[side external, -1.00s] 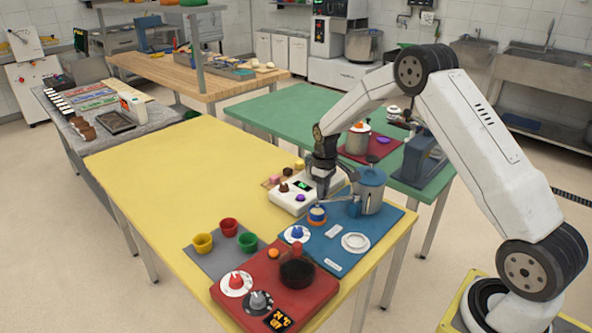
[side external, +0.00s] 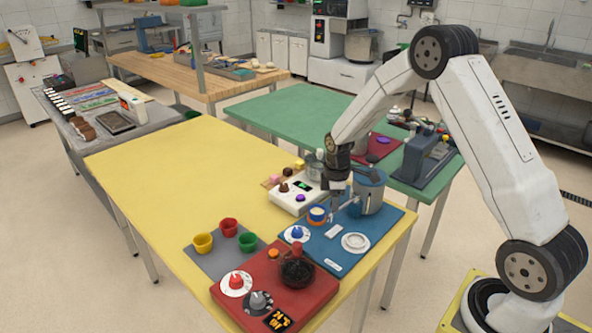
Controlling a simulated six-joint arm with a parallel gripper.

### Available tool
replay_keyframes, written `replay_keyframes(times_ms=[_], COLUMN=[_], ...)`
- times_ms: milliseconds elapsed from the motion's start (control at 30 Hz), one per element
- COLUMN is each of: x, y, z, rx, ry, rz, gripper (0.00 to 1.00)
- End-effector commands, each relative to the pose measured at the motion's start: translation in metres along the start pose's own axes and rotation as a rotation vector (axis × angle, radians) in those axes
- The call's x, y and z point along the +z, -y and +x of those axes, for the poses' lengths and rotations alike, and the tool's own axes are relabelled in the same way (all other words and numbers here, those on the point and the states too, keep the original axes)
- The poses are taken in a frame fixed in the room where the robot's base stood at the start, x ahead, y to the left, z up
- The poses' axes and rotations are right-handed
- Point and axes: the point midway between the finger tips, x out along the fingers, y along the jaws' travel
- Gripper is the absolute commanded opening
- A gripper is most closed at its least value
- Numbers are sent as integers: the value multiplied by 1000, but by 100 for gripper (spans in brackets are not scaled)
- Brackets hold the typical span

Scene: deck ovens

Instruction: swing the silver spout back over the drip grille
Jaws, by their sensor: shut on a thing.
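A grey-blue urn (side external: 369,190) stands on the blue mat (side external: 385,226) at the right end of the yellow table. Its silver spout (side external: 349,203) points to the lower left, partly hidden by my gripper. My gripper (side external: 333,213) points down beside the urn, shut on the spout.
A blue knob on a white dial (side external: 297,233) is nearer the front. A red panel (side external: 285,290) lies in front.

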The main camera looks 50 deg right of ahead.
Motion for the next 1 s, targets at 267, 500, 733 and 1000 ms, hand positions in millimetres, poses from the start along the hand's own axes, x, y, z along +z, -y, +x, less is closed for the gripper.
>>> replay_keyframes(times_ms=[267, 500, 733, 1000], x=[3, 3, 3, 3], y=[4, 4, 4, 3], z=[0, 0, 0, 0], rx=[-1, -1, -1, 0], ry=[0, -1, 0, 0], rz=[-45, -45, -44, -44], gripper=[0, 0, 70, 70])
